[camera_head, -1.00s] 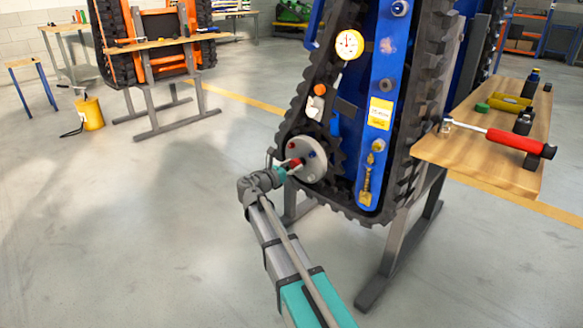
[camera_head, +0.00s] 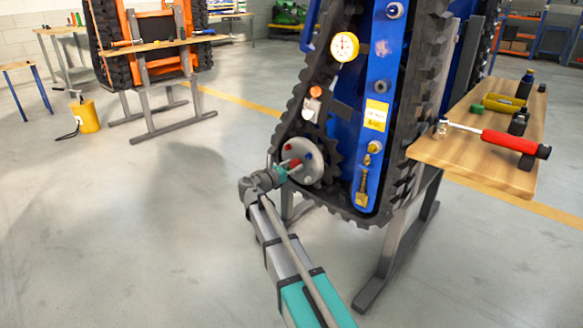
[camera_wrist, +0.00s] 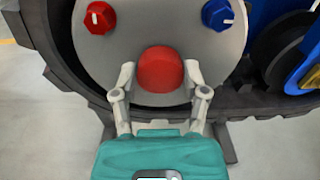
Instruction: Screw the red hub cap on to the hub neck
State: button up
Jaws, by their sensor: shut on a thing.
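The red hub cap (camera_wrist: 160,70) is between the fingertips of my gripper (camera_wrist: 161,82) in the wrist view, in front of the lower part of the round grey hub plate (camera_wrist: 165,28). My gripper is shut on the cap. The hub neck is hidden behind the cap, so I cannot tell how far the cap sits on it. In the head view my gripper (camera_head: 285,168) is at the left side of the hub plate (camera_head: 312,170), low on the tracked carrier (camera_head: 345,130).
A red knob (camera_wrist: 100,18) and a blue knob (camera_wrist: 217,15) sit on the plate above the cap. Black track (camera_wrist: 65,75) curves around it. A wooden shelf (camera_head: 455,155) with a red-handled tool (camera_head: 505,141) stands at the right.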

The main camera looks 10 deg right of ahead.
jog(key=o, duration=0.9)
jog(key=v, duration=1.2)
jog(key=shift+r, duration=0.1)
jog(key=shift+d, duration=0.15)
dwell(0.4)
